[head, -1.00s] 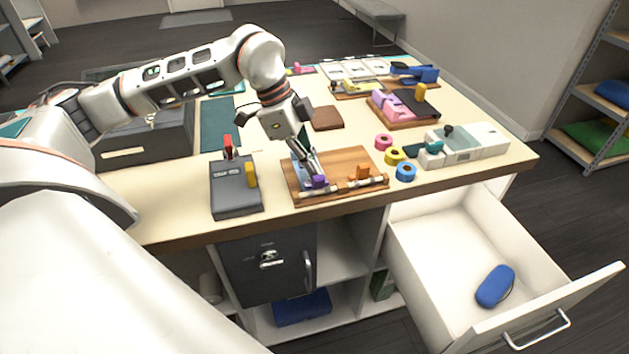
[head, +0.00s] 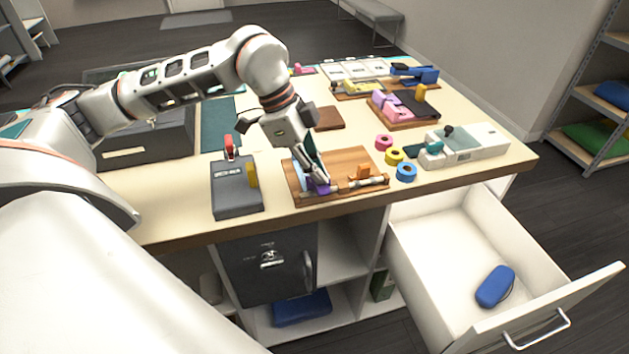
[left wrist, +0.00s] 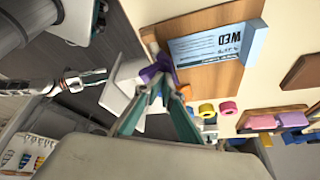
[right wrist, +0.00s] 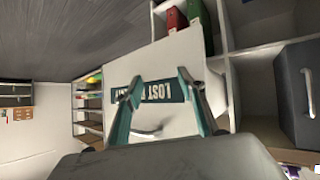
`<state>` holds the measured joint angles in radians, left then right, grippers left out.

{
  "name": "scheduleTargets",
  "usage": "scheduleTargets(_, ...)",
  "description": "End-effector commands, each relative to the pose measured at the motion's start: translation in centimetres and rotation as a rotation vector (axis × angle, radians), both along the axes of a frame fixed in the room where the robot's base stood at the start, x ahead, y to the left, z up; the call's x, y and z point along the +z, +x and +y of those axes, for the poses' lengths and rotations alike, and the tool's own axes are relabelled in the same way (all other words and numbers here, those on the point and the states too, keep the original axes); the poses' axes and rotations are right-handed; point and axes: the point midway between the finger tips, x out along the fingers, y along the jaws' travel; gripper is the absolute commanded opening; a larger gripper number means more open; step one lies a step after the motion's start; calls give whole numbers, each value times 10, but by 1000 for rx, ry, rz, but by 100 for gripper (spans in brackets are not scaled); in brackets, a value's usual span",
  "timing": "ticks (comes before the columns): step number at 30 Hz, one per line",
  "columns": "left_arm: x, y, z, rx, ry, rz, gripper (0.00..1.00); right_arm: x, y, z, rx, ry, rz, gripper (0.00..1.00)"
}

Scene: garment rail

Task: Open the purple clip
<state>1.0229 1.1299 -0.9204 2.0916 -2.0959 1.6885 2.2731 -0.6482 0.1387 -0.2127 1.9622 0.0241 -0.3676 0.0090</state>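The purple clip (head: 318,188) is at the front left of the wooden board (head: 340,162); it also shows in the left wrist view (left wrist: 155,70). My left gripper (head: 319,181) points down at it. In the left wrist view, the teal fingertips (left wrist: 162,86) converge close together on the purple clip and look shut on it; they hide part of it. A light blue card marked WED (left wrist: 210,45) lies on the board beside the clip. My right gripper (right wrist: 155,85) is open and empty, in front of a white panel lettered LOST (right wrist: 150,92), away from the clip.
An orange clip (head: 362,172) sits on the board's right side. Coloured rings (head: 395,157) and a white device (head: 465,144) stand right. An open drawer (head: 440,235) juts out below the table edge.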

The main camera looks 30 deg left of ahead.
Motion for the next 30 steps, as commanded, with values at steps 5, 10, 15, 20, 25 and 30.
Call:
scheduleTargets(5, -14, -12, -6, -13, -1, 46, 0, -1, 0, 0, 0, 0, 1, 40)
scheduleTargets(10, -4, -12, -6, -10, 0, 44, 0, 6, 0, 0, -1, -1, 0, 40)
scheduleTargets(15, 11, -12, -6, -8, 2, 40, 0, 16, 1, 0, 0, 0, -3, 40)
scheduleTargets(20, 24, -11, -6, -7, 1, 32, 0, 25, 2, 0, -1, 0, -5, 40)
scheduleTargets(25, 37, -11, -7, -5, 2, 30, 0, 34, 3, 0, 0, 0, -8, 40)
scheduleTargets(30, 50, -12, -8, -5, 1, 27, 0, 42, 3, 0, 0, 0, -11, 40)
